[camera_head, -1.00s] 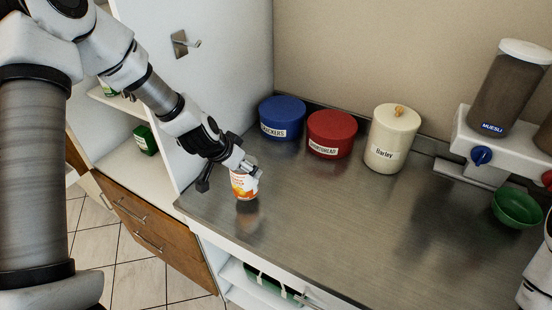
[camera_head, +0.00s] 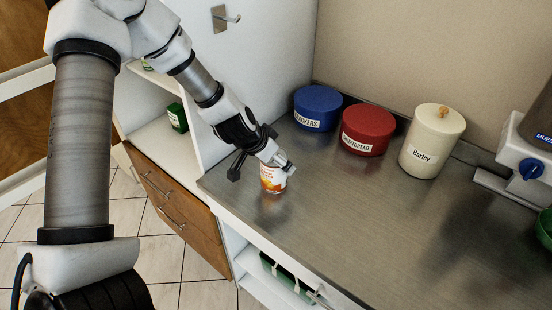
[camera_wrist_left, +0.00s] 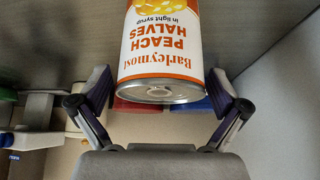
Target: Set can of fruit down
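The can of fruit (camera_head: 272,178), with a white and orange peach label, is upright at the left front of the steel counter (camera_head: 330,220). It appears to rest on the counter. In the left wrist view the can (camera_wrist_left: 162,50) reaches between the fingers with its metal end toward the palm. My left gripper (camera_head: 283,164) is at the can's upper part. In the left wrist view its fingers (camera_wrist_left: 160,88) stand on either side, with narrow gaps to the can. My right gripper is not in view.
A blue crackers tin (camera_head: 318,108), a red shortbread tin (camera_head: 368,130) and a cream barley jar (camera_head: 432,142) stand along the back wall. A dispenser (camera_head: 530,145) and a green bowl (camera_head: 545,228) are at right. The middle of the counter is clear.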

